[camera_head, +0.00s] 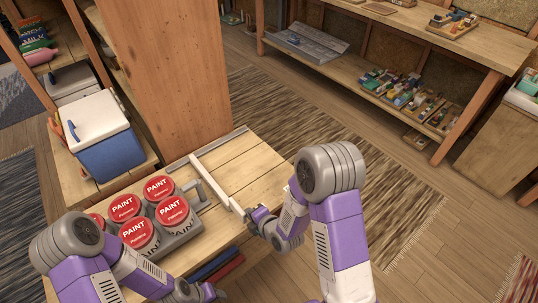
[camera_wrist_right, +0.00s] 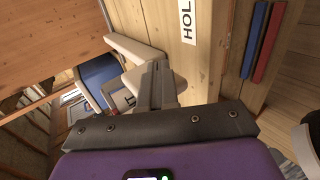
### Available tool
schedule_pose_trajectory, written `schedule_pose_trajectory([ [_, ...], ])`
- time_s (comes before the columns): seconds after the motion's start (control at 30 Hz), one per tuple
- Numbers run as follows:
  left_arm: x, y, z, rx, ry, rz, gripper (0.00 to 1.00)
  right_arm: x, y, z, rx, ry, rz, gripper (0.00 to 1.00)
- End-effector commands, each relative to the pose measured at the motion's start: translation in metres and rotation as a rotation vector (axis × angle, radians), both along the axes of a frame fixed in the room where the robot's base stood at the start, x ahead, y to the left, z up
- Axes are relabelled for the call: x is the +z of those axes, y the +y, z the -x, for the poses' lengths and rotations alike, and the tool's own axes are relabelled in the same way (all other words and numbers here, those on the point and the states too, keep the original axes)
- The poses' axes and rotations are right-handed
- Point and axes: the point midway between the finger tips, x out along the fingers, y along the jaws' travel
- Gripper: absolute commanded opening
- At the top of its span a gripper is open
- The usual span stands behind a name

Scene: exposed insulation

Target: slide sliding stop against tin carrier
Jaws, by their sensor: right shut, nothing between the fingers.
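The tin carrier (camera_head: 182,241) is grey and stands on the wooden bench, holding several paint tins (camera_head: 158,188) with red lids. The sliding stop (camera_head: 214,186) is a long pale bar lying to the right of the carrier. Its far part lies near the grey rail; I cannot tell whether it touches the carrier. My right gripper (camera_head: 254,219) is shut and empty at the near right end of the stop. In the right wrist view, its closed fingers (camera_wrist_right: 158,82) are close to the pale stop (camera_wrist_right: 138,50); contact is unclear. My left gripper (camera_head: 205,292) is low at the bench's front; its jaw opening is unclear.
A wooden post (camera_head: 178,70) rises behind the bench. A blue cooler (camera_head: 108,140) with a white lid stands at left. Open floor with a rug (camera_head: 330,140) lies to the right.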

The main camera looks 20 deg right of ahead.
Motion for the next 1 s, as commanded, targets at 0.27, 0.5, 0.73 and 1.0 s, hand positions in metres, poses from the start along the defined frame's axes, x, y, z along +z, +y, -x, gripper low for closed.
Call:
schedule_pose_trajectory([
  [0.27,0.0,0.0,0.0,0.0,0.0,0.0,0.48,0.0,0.007,0.003,0.002,0.001,-0.002,0.0],
  [0.5,0.0,0.0,0.0,0.0,0.0,0.0,0.48,0.0,0.014,0.005,0.002,0.001,-0.002,0.0],
  [0.73,0.0,0.0,0.0,0.0,0.0,0.0,0.48,0.0,0.02,0.008,0.004,0.001,-0.001,0.0],
  [1.0,0.0,0.0,0.0,0.0,0.0,0.0,0.48,0.0,0.028,0.011,0.004,0.001,-0.001,0.0],
])
